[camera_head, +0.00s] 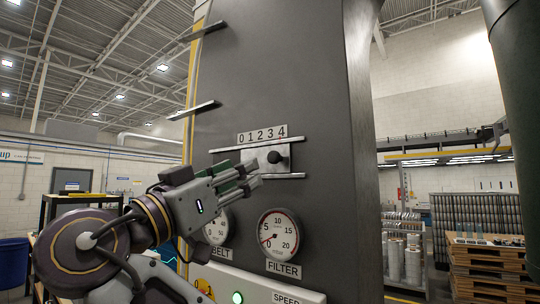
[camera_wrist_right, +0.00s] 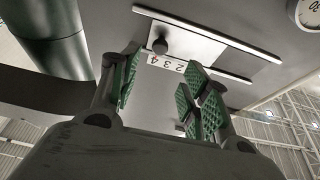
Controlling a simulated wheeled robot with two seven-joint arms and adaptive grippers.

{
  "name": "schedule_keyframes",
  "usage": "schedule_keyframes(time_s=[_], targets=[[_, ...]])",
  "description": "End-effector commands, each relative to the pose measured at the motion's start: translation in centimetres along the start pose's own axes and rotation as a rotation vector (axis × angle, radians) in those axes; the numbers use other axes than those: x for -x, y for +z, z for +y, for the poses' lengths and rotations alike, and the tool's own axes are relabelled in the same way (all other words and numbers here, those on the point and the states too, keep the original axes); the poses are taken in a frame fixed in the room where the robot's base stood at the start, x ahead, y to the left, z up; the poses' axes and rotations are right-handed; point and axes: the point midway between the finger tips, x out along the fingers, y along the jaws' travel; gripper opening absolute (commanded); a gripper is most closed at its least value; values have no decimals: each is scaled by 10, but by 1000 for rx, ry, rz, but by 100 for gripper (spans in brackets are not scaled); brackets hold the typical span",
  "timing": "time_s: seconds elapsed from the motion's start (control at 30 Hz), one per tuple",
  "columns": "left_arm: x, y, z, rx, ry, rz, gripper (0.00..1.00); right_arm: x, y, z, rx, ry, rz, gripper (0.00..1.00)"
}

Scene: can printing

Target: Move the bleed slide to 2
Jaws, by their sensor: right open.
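The bleed slide is a metal plate (camera_head: 251,157) between two horizontal rails on a dark grey machine panel. A black round knob (camera_head: 277,158) sits on it, below the number strip (camera_head: 262,134) marked 0 to 4, near 3 and 4. In the right wrist view the knob (camera_wrist_right: 160,46) is ahead, close to the 4 and 3. My right gripper (camera_head: 251,177) is just left of and slightly below the knob, apart from it. Its green-padded fingers are open and empty in the wrist view (camera_wrist_right: 163,95). It hides part of the slide's left end. My left gripper is not in view.
Below are the filter gauge (camera_head: 280,233) and a partly covered belt gauge (camera_head: 217,228). Two short rails (camera_head: 193,110) stick out at the panel's upper left. A lower console (camera_head: 255,283) has a green lit button. A dark green pipe (camera_head: 515,100) stands at the right.

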Motion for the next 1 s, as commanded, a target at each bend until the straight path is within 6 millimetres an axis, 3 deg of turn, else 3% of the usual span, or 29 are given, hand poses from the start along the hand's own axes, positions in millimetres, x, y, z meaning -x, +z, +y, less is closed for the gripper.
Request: schedule_keyframes(time_s=[0.6, 1.0], targets=[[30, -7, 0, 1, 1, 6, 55, -74, -2, 1, 2, 3, 0, 46], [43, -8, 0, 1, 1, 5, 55, -108, -2, 0, 0, 1, 0, 46]])
